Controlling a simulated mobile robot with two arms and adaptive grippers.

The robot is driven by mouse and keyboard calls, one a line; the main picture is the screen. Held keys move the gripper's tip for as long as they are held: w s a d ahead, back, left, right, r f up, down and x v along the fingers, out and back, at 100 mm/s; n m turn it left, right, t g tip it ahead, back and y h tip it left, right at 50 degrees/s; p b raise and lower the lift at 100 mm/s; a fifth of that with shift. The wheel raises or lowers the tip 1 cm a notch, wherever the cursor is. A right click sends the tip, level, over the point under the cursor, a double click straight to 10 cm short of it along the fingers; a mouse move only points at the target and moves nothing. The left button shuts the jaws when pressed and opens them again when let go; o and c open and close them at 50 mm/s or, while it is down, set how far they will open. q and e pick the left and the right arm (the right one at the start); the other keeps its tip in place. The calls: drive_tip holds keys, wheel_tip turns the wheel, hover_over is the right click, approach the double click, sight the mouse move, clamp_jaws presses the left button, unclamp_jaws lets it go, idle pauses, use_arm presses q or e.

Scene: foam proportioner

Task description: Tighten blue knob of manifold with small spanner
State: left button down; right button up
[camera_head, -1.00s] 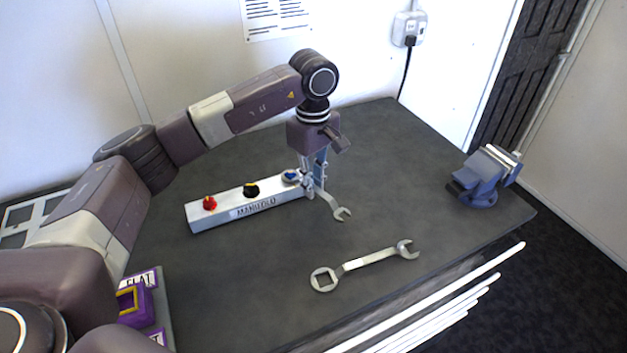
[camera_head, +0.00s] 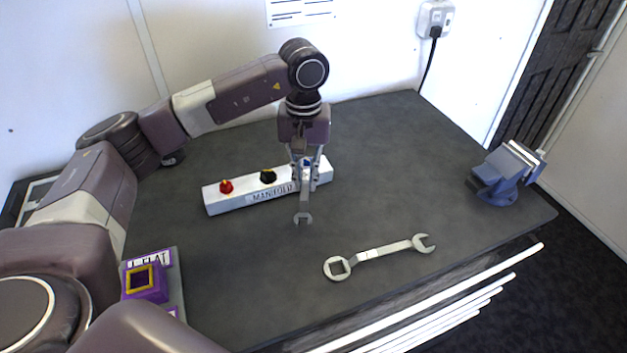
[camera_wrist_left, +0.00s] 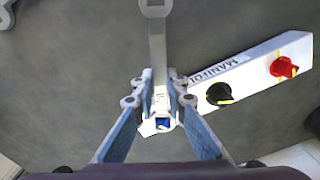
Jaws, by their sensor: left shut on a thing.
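The white manifold (camera_head: 230,198) lies on the dark table with red (camera_head: 226,187), black (camera_head: 268,177) and blue knobs in a row. My left gripper (camera_head: 305,181) points down over the manifold's right end and is shut on the small spanner (camera_head: 303,211). The spanner's open jaw points toward the table's front edge. In the left wrist view, the small spanner (camera_wrist_left: 157,50) runs up from between the fingers, and the blue knob (camera_wrist_left: 163,123) shows within its near end. The fingers hide much of this end. I cannot tell how fully it seats. My right gripper is out of view.
A larger spanner (camera_head: 378,252) lies on the table in front. A blue vise (camera_head: 506,174) stands at the right edge. A purple block with a yellow square (camera_head: 146,282) sits at the lower left. The table between manifold and vise is clear.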

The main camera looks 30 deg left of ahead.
use_arm(q)
drive_tip(key=a+m+b, duration=0.2)
drive_tip(key=m, duration=0.1)
drive_tip(key=shift+s+a+m, duration=0.3)
drive_tip(key=shift+s, duration=0.05)
drive_tip(key=a+m+b, duration=0.1)
drive_tip(key=a+m, duration=0.1)
drive_tip(key=m, duration=0.1)
drive_tip(key=shift+d+n, duration=0.65)
drive_tip(key=shift+n, duration=0.25)
drive_tip(key=shift+r+p, duration=0.35)
wheel_tip(320, 180, up, 5)
drive_tip(key=p, duration=0.3)
drive_tip(key=shift+d+r, duration=0.1)
drive_tip(key=shift+r, duration=0.05)
